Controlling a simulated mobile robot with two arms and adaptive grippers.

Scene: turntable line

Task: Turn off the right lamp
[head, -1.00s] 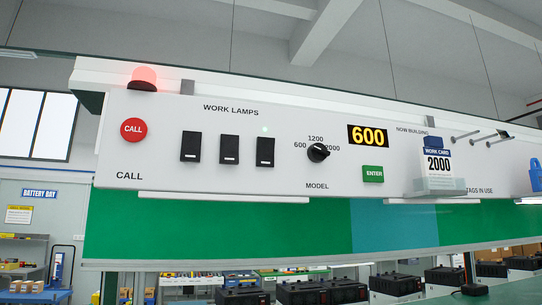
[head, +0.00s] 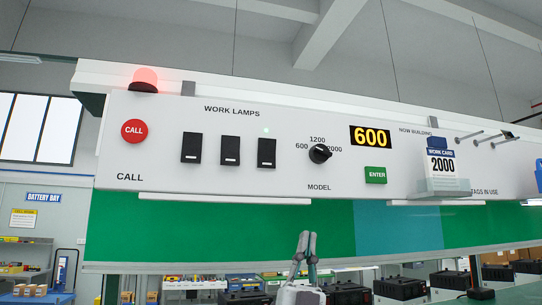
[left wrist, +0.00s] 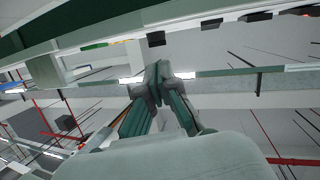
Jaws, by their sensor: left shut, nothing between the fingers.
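The right lamp switch (head: 266,153) is the rightmost of three black rocker switches under the "WORK LAMPS" label in the head view. A small green light (head: 266,131) glows just above it. The left switch (head: 191,148) and middle switch (head: 230,150) have no visible light above them. My left gripper (head: 308,236) points up, shut and empty, below the panel in front of the green board, apart from the switches. In the left wrist view its closed fingers (left wrist: 157,72) meet at the tips. My right gripper is not in view.
On the same white panel (head: 350,185) are a red CALL button (head: 134,131), a black model knob (head: 320,153), a green ENTER button (head: 376,175) and a "600" display (head: 370,137). A white ledge (head: 225,199) runs under the switches. A card holder (head: 444,187) sits at right.

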